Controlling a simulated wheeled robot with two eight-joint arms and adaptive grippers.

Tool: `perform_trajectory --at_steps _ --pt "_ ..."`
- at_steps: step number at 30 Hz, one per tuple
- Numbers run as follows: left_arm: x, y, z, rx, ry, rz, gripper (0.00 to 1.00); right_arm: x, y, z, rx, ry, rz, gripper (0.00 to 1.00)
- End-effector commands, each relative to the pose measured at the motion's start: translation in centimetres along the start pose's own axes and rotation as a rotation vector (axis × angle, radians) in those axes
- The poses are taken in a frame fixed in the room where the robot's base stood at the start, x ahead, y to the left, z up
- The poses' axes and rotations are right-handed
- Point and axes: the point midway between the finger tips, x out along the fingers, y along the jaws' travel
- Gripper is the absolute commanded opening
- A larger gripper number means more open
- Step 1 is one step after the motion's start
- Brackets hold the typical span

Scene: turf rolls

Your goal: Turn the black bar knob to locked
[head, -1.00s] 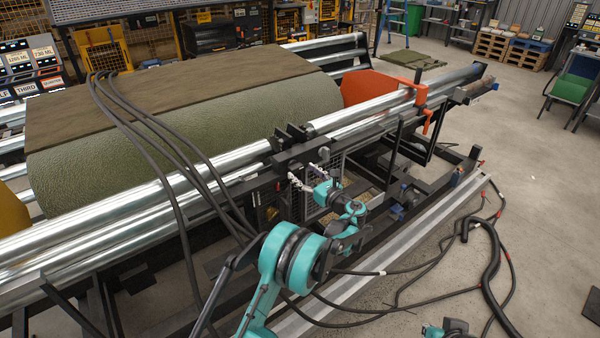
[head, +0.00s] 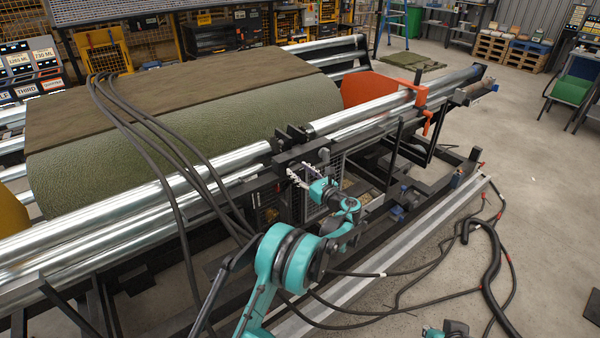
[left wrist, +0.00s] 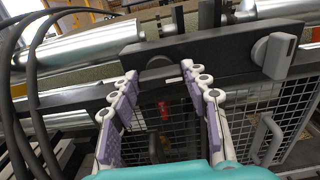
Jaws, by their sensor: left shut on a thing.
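The black bar knob (left wrist: 160,76) is on the dark panel of the roller machine, between my left fingers in the left wrist view. It is dark against dark, so its turn angle is hard to read; a short white mark shows beside it. My left gripper (left wrist: 160,82), with purple-padded fingers, is shut on the knob, one finger on each side. In the head view my left gripper (head: 294,177) reaches the panel, and its fingers hide the knob there.
A grey knob (left wrist: 275,55) sits on the same panel, to the right. Wire mesh (left wrist: 250,118) lies below the panel. Black hoses (head: 165,140) hang over the rollers at left. A green turf roll (head: 190,120) lies behind. Cables (head: 440,265) cross the floor at right.

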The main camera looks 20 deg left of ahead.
Motion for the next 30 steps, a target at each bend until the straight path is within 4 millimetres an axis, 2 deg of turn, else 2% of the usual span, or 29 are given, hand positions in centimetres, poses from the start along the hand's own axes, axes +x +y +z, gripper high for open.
perform_trajectory --at_steps 11,30 --pt "0.0 0.1 -0.1 -0.214 0.000 -0.001 0.17 0.7 0.0 0.5 0.000 0.000 0.000 0.00" --pt "0.0 0.3 -0.2 -0.821 0.000 0.000 0.17 1.9 0.0 1.4 0.000 0.000 0.000 0.00"
